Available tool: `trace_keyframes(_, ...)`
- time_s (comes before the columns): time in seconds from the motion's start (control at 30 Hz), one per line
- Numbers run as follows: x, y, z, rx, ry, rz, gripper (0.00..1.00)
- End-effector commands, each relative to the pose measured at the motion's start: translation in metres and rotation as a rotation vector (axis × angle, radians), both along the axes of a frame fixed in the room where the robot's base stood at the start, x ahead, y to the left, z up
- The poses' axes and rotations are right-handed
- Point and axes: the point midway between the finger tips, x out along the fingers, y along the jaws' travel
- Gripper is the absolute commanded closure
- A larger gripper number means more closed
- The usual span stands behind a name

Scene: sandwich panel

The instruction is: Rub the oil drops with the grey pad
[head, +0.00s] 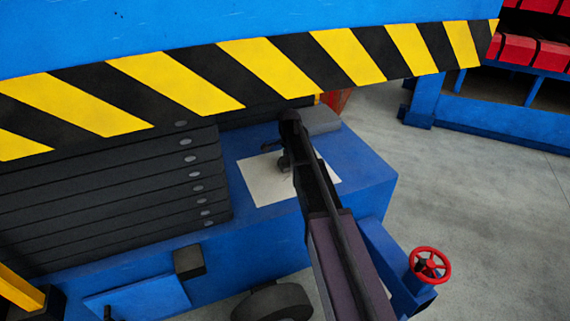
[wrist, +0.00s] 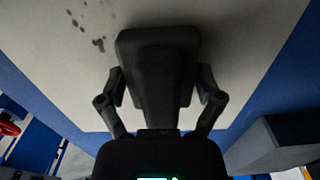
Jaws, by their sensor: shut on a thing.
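A pale panel (head: 262,187) lies on the blue deck, and its bare surface fills the upper part of the wrist view (wrist: 245,40). Several dark oil drops (wrist: 99,44) show on it at the upper left of the wrist view. My gripper (wrist: 160,88) is shut on the dark grey pad (wrist: 158,48). The pad is over the panel, just right of the drops in the wrist view. I cannot tell whether it touches the panel. In the head view my gripper (head: 285,160) is over the panel, and the drops cannot be made out.
A striped yellow and black beam (head: 275,68) hangs low above the deck (head: 362,180). A stack of dark plates (head: 120,195) stands left of the panel. A grey block (head: 320,121) sits behind it. A red handwheel (head: 429,265) is at the lower right.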

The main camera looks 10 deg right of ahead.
Motion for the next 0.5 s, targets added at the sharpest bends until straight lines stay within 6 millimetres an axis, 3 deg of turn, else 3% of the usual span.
trace_keyframes(0.5,0.004,-0.020,0.001,0.001,0.000,0.001,0.60)
